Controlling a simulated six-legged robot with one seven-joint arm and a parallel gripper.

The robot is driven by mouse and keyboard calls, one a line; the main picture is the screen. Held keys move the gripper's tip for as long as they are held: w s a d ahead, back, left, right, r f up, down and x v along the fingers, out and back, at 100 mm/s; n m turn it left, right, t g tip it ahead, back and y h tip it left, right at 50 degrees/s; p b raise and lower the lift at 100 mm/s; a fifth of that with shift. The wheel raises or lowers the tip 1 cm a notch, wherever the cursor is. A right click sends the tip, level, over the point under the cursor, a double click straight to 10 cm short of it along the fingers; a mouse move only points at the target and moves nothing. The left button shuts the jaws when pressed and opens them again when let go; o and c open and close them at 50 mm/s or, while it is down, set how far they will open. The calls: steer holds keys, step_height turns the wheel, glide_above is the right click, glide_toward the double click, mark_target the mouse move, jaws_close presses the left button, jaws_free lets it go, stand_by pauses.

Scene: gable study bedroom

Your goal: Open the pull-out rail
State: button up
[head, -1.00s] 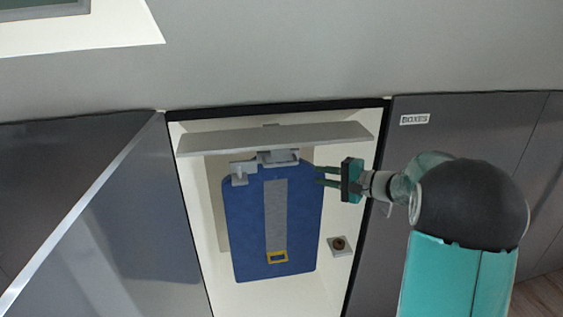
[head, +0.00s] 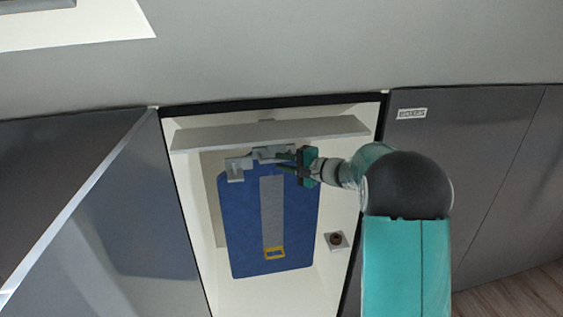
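The pull-out rail's light grey bar (head: 215,138) runs across the top of the open cupboard. Grey bracket-like parts (head: 235,168) sit under it, at the top of a blue hanging panel (head: 240,215) with a grey stripe and a yellow buckle. I cannot tell which of these parts is the rail's handle. My gripper (head: 283,161) is in front of the panel's upper right, its fingertips at the right end of the brackets. The two green fingers look apart, with nothing clearly between them. Whether they touch the bracket is unclear.
The cupboard has a dark frame (head: 270,102) and pale inner walls. A grey door stands open on the left (head: 120,215). A closed dark panel with a small label (head: 411,113) is on the right. A small square fitting (head: 336,240) is on the inner right wall.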

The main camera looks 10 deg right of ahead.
steer(key=shift+w+a, duration=0.4)
steer(key=shift+w, duration=0.05)
steer(key=shift+s, duration=0.1)
steer(key=shift+c, duration=0.4)
jaws_close()
